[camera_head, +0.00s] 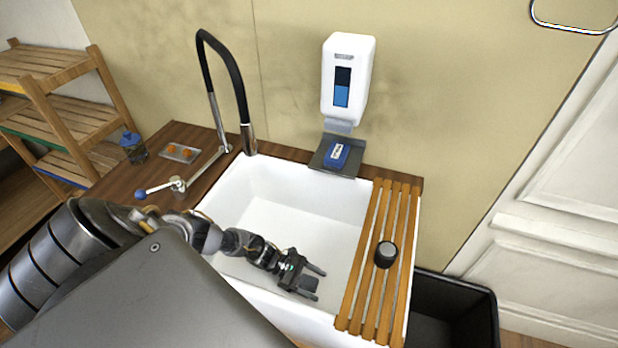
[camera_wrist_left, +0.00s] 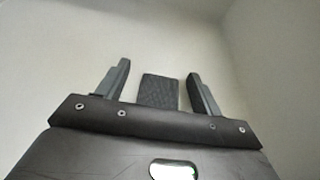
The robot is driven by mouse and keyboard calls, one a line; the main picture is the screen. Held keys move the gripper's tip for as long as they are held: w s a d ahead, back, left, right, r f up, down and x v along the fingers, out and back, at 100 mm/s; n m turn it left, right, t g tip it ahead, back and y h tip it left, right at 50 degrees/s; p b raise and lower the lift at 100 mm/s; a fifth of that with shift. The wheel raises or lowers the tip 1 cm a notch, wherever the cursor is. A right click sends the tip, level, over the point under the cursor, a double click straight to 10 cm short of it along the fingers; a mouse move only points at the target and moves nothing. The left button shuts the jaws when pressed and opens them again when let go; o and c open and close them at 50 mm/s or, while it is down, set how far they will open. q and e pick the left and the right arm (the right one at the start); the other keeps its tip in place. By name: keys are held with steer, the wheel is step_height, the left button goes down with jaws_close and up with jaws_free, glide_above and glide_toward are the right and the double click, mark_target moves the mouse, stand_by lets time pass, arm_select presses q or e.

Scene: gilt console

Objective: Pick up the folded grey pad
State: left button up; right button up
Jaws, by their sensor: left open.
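The folded grey pad (camera_wrist_left: 158,91) is a small dark, textured block. In the left wrist view it shows between the two fingers of my left gripper (camera_wrist_left: 158,80), with a gap on each side. In the head view the pad (camera_head: 309,283) shows as a small dark patch between the fingers, low in the white sink (camera_head: 285,212). My left gripper (camera_head: 319,283) is open over the sink. The pad's near end is hidden behind the gripper body in the wrist view. My right gripper is not in view.
A slatted wooden rack (camera_head: 366,270) covers the sink's right side, with a black round object (camera_head: 385,255) on it. A black faucet (camera_head: 240,90) arches at the back left. A white dispenser (camera_head: 346,75) hangs above a blue item (camera_head: 338,153). A black bin (camera_head: 455,310) stands right.

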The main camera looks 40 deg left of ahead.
mark_target(314, 282)
arm_select(q)
steer(key=c, duration=1)
steer(key=shift+c, duration=0.2)
step_height(314, 282, up, 10)
steer(key=shift+f, duration=0.1)
